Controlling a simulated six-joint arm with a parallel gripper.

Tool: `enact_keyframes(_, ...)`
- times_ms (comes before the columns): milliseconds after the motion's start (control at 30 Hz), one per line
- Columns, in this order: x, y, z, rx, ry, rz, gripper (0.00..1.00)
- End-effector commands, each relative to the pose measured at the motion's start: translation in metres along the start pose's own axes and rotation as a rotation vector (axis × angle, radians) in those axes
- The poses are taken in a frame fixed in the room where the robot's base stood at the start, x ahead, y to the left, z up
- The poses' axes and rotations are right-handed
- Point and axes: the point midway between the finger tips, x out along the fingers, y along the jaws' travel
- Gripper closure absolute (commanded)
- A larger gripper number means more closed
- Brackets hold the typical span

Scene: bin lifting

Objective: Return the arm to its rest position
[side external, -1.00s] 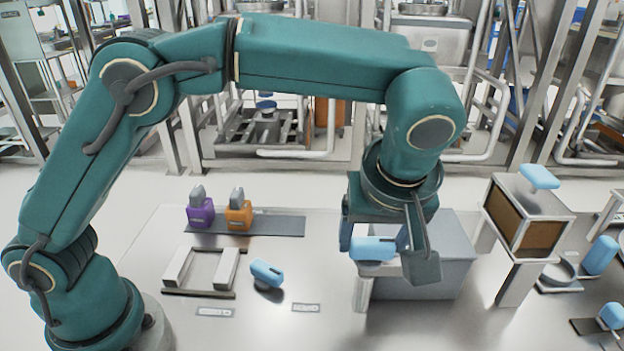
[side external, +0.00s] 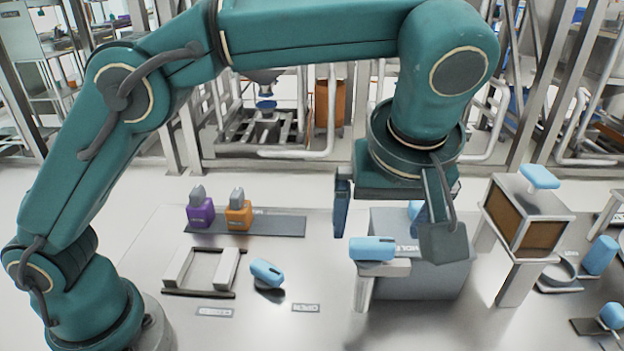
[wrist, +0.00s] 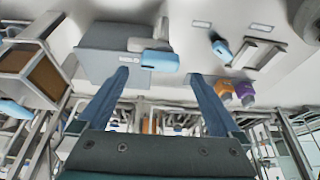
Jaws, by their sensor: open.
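My gripper (side external: 392,218) is open and empty. In the side external view it hangs above the grey box (side external: 425,285) and a small stand (side external: 383,270). A blue piece (side external: 372,248) lies on top of the stand, below my fingers and apart from them. In the wrist view my two blue fingers (wrist: 167,80) are spread wide, with the blue piece (wrist: 160,60) beyond them against the grey box (wrist: 105,55).
A purple block (side external: 201,212) and an orange block (side external: 238,214) stand on a dark strip at the back left. A pale frame (side external: 203,270) and a loose blue piece (side external: 266,273) lie at the front. A brown-sided box (side external: 541,232) with a blue piece on top stands right.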

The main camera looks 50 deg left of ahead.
Motion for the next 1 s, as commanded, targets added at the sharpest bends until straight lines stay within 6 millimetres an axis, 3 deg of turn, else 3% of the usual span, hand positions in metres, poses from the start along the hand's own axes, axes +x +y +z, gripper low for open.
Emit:
enact_keyframes(433, -0.004, -0.001, -0.002, -0.005, 0.0, -0.003, 0.0)
enact_keyframes(567, -0.017, -0.007, -0.026, -0.075, 0.004, 0.03, 0.0)
enact_keyframes(800, -0.044, -0.066, -0.08, -0.194, -0.013, 0.069, 0.0)
enact_keyframes(1000, -0.05, -0.121, -0.093, -0.121, -0.027, 0.125, 0.0)
